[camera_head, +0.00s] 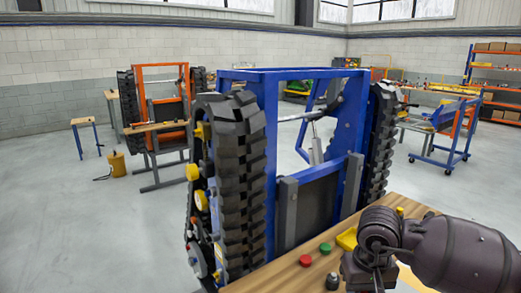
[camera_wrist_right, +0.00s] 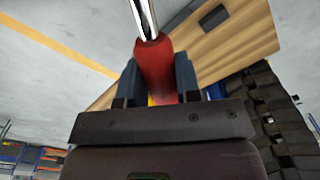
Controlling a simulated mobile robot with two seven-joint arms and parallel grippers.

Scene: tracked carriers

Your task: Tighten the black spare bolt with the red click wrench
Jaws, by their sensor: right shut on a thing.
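My right gripper (camera_wrist_right: 157,78) is shut on the red handle of the click wrench (camera_wrist_right: 154,62). Its shiny metal shaft runs out past the top edge of the right wrist view. In the head view my right arm comes in at the lower right over the bench; the fingertips and wrench cannot be made out there. A small dark round-topped piece (camera_head: 332,281), which looks like the black bolt, stands on the wooden bench (camera_head: 285,280) just left of my right wrist. A red piece (camera_head: 305,260) and a green piece (camera_head: 325,248) are beside it. My left gripper is not in view.
A blue tracked carrier (camera_head: 265,120) stands close behind the bench. An orange carrier (camera_head: 165,100) and a blue cart (camera_head: 450,130) stand farther back, with open floor between.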

